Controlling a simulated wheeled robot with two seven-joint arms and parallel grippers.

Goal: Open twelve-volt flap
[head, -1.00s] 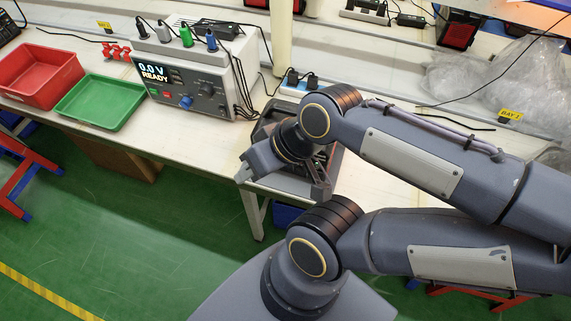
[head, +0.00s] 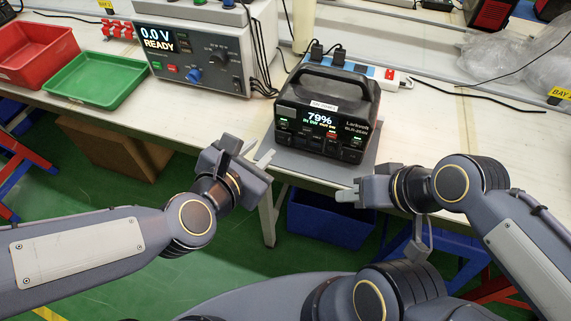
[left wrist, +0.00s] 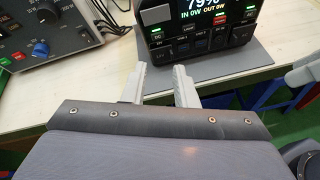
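The power station (head: 327,112) is a black box with a top handle. It stands on a grey mat (head: 290,158) near the table's front edge. Its screen reads 79%, and a row of buttons and small covers runs below it. The front also shows in the left wrist view (left wrist: 205,35); I cannot tell which cover is the twelve-volt flap. My left gripper (head: 254,156) is in front of the station and to its left, touching nothing. Its fingers (left wrist: 160,73) are apart and empty. My right gripper (head: 346,194) is below the station's right side, pointing left; its finger gap is unclear.
A bench supply (head: 195,58) reading 0.0 V stands left of the station, with cables between them. A green tray (head: 97,78) and a red bin (head: 32,52) are farther left. A power strip (head: 375,72) lies behind. A blue bin (head: 330,215) is under the table.

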